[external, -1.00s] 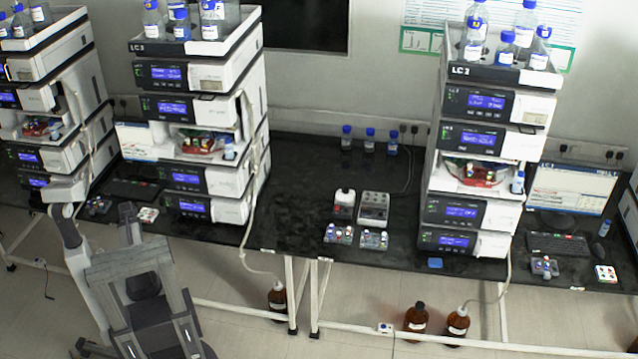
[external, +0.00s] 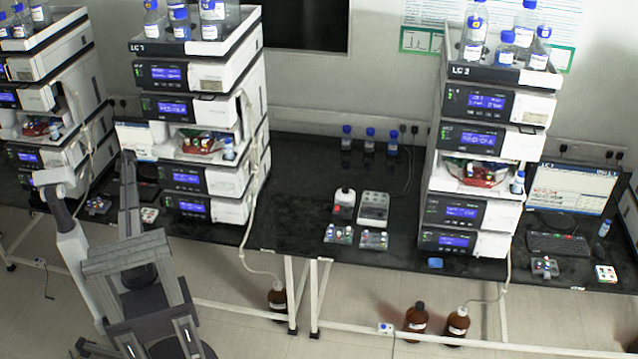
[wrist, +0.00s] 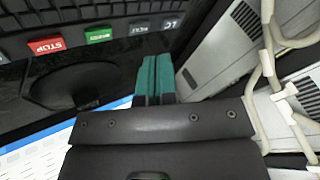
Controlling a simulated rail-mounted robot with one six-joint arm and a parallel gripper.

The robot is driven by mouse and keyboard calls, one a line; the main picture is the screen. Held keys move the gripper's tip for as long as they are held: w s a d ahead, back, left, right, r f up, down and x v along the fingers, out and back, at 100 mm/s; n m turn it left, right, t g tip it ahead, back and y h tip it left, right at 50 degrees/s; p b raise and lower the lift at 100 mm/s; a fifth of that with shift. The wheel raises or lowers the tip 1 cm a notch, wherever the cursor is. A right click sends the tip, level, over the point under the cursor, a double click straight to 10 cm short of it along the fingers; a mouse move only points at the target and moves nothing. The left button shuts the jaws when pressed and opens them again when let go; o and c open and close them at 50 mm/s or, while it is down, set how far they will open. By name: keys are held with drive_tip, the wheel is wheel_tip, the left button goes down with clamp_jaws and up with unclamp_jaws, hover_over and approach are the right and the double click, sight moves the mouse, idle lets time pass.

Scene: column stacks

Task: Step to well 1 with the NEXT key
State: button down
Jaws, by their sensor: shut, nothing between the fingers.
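In the wrist view my gripper (wrist: 155,78) has its teal fingers together, with nothing between them. The fingertips point at a dark keyboard (wrist: 70,12) and lie a little below its near row of keys in the picture. That row has a red STOP key (wrist: 47,45), a green key (wrist: 98,36), a dark key that seems to read NEXT (wrist: 138,29) and another dark key (wrist: 170,23). The tips appear apart from the keys. In the external view my arm reaches to the left bench, and I cannot make out the fingers there.
A lit monitor (wrist: 30,158) is at the lower left of the wrist view. An instrument stack with vents and pale tubing (wrist: 265,75) is close on the right. The external view shows the LC stack (external: 200,75) beside the monitor (external: 137,139), and several small bench items.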

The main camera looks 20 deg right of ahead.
drive_tip(key=w+r+t, duration=0.2)
drive_tip(key=w, duration=0.4)
drive_tip(key=shift+w+m+y, duration=0.25)
drive_tip(key=shift+m+y, duration=0.05)
drive_tip(key=shift+m, duration=0.1)
wheel_tip(320, 180, down, 9)
drive_tip(key=b, duration=0.9)
drive_tip(key=shift+r, duration=0.1)
idle(1.0)
drive_tip(key=shift+f+b, duration=0.4)
